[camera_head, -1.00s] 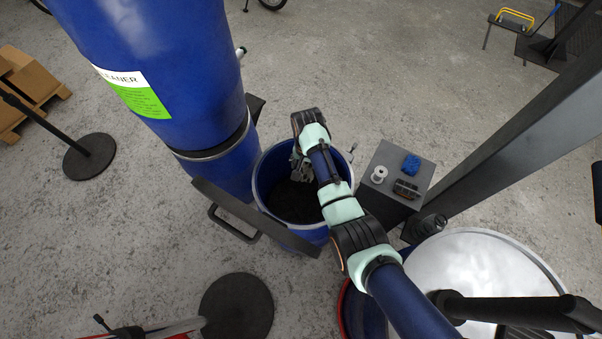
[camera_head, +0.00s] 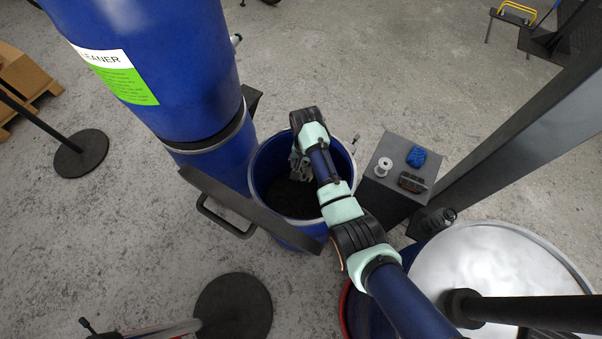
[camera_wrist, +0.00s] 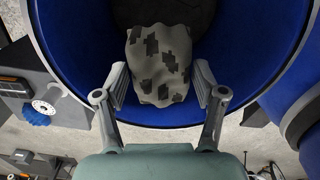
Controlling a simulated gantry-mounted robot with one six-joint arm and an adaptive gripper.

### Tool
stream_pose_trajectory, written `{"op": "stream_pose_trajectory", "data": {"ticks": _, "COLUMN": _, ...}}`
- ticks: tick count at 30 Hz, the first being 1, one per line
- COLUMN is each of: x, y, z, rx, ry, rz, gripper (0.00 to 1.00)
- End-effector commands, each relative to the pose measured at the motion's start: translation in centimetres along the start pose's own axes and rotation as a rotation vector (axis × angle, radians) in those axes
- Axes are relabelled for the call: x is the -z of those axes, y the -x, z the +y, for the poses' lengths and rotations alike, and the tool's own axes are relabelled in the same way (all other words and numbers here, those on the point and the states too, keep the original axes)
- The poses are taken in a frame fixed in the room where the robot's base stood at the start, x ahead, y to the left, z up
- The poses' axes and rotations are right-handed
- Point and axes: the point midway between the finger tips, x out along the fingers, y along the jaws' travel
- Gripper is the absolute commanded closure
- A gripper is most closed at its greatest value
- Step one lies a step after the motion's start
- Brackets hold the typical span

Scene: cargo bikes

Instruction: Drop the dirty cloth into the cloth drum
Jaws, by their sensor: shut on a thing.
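The dirty cloth (camera_wrist: 160,62) is grey with dark patches and sits between my gripper's fingers (camera_wrist: 160,82) in the wrist view. My gripper (camera_head: 301,163) is shut on it, pointing down at the mouth of an open blue drum (camera_head: 286,233). The drum's blue inner wall (camera_wrist: 78,62) and dark inside lie behind the cloth in the wrist view.
A tall blue cleaner barrel (camera_head: 170,60) stands left of the drum. A dark bar (camera_head: 235,203) crosses in front. A small grey stand (camera_head: 385,190) at right holds a blue item (camera_head: 416,157) and a spool (camera_head: 383,166). A silver-topped drum (camera_head: 480,260) is at lower right.

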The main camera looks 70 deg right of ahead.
Motion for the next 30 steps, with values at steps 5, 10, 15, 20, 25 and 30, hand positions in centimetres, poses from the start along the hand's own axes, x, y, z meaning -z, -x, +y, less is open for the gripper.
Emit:
{"op": "stream_pose_trajectory", "data": {"ticks": 5, "x": 0.0, "y": 0.1, "z": 0.0, "rx": 0.0, "ry": 0.0, "rz": 0.0, "gripper": 0.07}}
{"op": "stream_pose_trajectory", "data": {"ticks": 10, "x": 0.0, "y": 0.1, "z": 0.0, "rx": 0.0, "ry": 0.0, "rz": 0.0, "gripper": 0.01}}
{"op": "stream_pose_trajectory", "data": {"ticks": 15, "x": 0.0, "y": 0.1, "z": 0.0, "rx": 0.0, "ry": 0.0, "rz": 0.0, "gripper": 0.01}}
{"op": "stream_pose_trajectory", "data": {"ticks": 20, "x": 0.1, "y": 1.6, "z": -0.1, "rx": 0.002, "ry": 0.0, "rz": 0.003, "gripper": 0.01}}
{"op": "stream_pose_trajectory", "data": {"ticks": 25, "x": 0.1, "y": 5.0, "z": -0.1, "rx": 0.003, "ry": 0.0, "rz": 0.004, "gripper": 0.01}}
{"op": "stream_pose_trajectory", "data": {"ticks": 30, "x": 0.1, "y": 7.2, "z": 0.0, "rx": 0.001, "ry": 0.0, "rz": 0.002, "gripper": 0.01}}
